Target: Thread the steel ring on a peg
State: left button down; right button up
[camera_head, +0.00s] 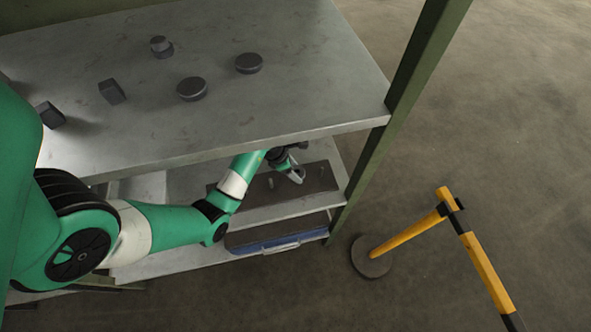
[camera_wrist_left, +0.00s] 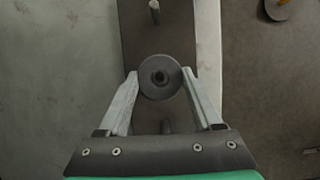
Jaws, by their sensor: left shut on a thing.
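My left gripper (camera_head: 296,176) reaches under the upper shelf, over a dark base plate (camera_head: 318,180) on the shelf below. In the left wrist view, its two fingers (camera_wrist_left: 160,80) are shut on the sides of the round grey steel ring (camera_wrist_left: 150,87). The ring's hole faces the camera with something dark in its middle; I cannot tell whether a peg is inside it. My right gripper is out of view.
The upper shelf (camera_head: 300,90) overhangs my left arm and carries several dark metal pieces. A green post (camera_head: 400,105) stands at the right corner. A blue case (camera_head: 275,236) lies below the base plate. A yellow-black barrier (camera_head: 405,235) stands on the floor.

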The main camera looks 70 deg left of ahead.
pick_arm(q)
grip_release()
jog(key=p+v, duration=0.3)
jog(key=v, duration=0.4)
jog(key=shift+r, duration=0.25)
jog(key=shift+s, duration=0.15)
dwell(0.7)
